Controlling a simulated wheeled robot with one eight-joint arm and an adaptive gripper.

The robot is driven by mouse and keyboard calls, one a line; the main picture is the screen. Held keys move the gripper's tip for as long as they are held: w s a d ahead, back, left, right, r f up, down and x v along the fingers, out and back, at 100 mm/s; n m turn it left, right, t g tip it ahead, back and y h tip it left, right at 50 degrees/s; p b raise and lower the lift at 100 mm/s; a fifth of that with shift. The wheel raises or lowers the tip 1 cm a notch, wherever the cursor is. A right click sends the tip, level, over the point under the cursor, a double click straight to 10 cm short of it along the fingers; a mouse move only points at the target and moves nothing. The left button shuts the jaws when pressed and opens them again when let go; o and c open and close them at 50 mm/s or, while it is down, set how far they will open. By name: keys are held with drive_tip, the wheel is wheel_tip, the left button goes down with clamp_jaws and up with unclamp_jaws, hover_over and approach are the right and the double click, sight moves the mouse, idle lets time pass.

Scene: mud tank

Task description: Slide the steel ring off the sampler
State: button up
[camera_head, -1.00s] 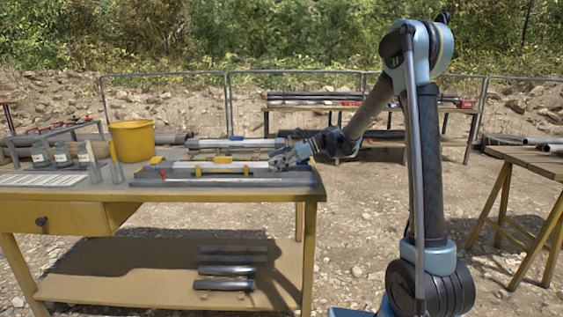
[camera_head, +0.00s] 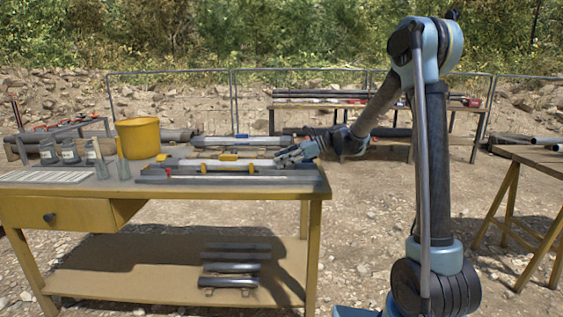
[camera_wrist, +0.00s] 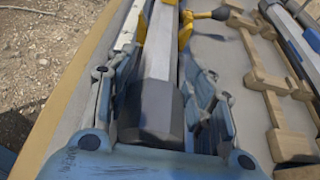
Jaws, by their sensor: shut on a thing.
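The sampler (camera_head: 250,164) is a long pale tube lying along the workbench, held in yellow clamps. In the wrist view the sampler (camera_wrist: 162,62) runs away from me as a light grey faceted bar. A darker grey collar at its near end, apparently the steel ring (camera_wrist: 152,112), sits between my fingers. My gripper (camera_head: 283,158) is at the right end of the sampler, above the bench. In the wrist view my gripper (camera_wrist: 160,105) has one finger on each side of the collar and is shut on it. The exact finger contact is partly hidden.
Yellow clamps (camera_wrist: 186,28) stand close beyond the fingertips. Wooden racks (camera_wrist: 262,70) lie to the right in the wrist view. The workbench (camera_head: 60,188) also carries a yellow bucket (camera_head: 138,138) and several jars at left. Open ground lies right of the bench.

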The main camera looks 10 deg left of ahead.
drive_tip(key=shift+w+d, duration=0.2)
drive_tip(key=shift+d, duration=0.65)
drive_tip(key=shift+w+d, duration=0.2)
drive_tip(key=shift+d, duration=0.65)
drive_tip(key=shift+w+d, duration=0.2)
drive_tip(key=shift+d, duration=0.65)
drive_tip(key=o, duration=1.4)
drive_tip(key=v, duration=1.2)
